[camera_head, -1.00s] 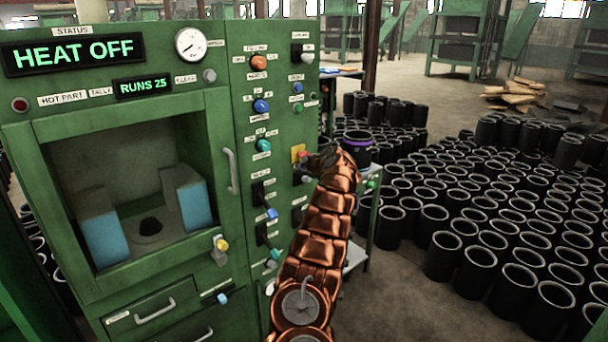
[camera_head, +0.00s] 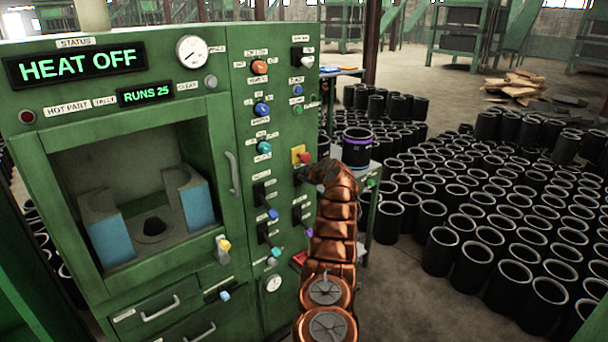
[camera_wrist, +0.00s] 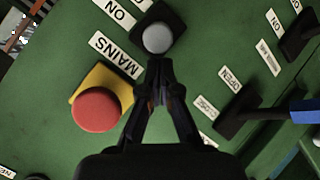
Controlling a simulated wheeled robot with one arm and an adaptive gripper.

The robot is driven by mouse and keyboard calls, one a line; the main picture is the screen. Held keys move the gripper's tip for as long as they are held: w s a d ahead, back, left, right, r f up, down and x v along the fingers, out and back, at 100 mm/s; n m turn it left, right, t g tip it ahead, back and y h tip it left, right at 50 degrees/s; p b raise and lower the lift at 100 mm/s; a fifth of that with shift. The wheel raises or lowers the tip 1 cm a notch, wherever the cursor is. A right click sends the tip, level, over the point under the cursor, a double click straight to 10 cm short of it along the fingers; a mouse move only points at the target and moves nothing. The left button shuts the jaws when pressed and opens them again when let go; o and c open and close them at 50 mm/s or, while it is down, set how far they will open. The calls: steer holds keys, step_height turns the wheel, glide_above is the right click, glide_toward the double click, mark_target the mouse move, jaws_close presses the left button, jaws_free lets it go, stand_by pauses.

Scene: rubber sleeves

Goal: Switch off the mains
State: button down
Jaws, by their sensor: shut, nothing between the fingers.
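The MAINS label (camera_wrist: 114,55) shows in the wrist view on the green panel, between a grey round-ended switch (camera_wrist: 157,38) on a black base and a red button (camera_wrist: 97,109) on a yellow plate. The red button also shows in the head view (camera_head: 304,158). My gripper (camera_wrist: 157,72) is shut and empty, its tips just below the grey switch in the wrist picture; I cannot tell if they touch it. In the head view my gripper (camera_head: 306,174) is at the panel just under the red button, mostly hidden by my wrist.
A lever with a blue end (camera_wrist: 304,110) and OPEN and CLOSE labels is to the right in the wrist view. The green cabinet (camera_head: 120,315) has a HEAT OFF display (camera_head: 77,63). A purple-banded sleeve (camera_head: 357,146) stands right of my arm; many black sleeves cover the floor.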

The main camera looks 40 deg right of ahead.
steer(key=shift+s+d+f, duration=0.1)
steer(key=shift+d+f, duration=0.1)
steer(key=shift+a+f+b, duration=0.1)
steer(key=shift+f+b, duration=0.15)
steer(key=shift+b, duration=0.75)
steer(key=shift+f+b, duration=0.2)
steer(key=shift+b, duration=1)
steer(key=shift+s+r+t+b, duration=0.2)
steer(key=shift+t+b, duration=0.1)
steer(key=shift+b, duration=0.35)
steer(key=shift+w+b, duration=0.1)
steer(key=shift+b, duration=0.65)
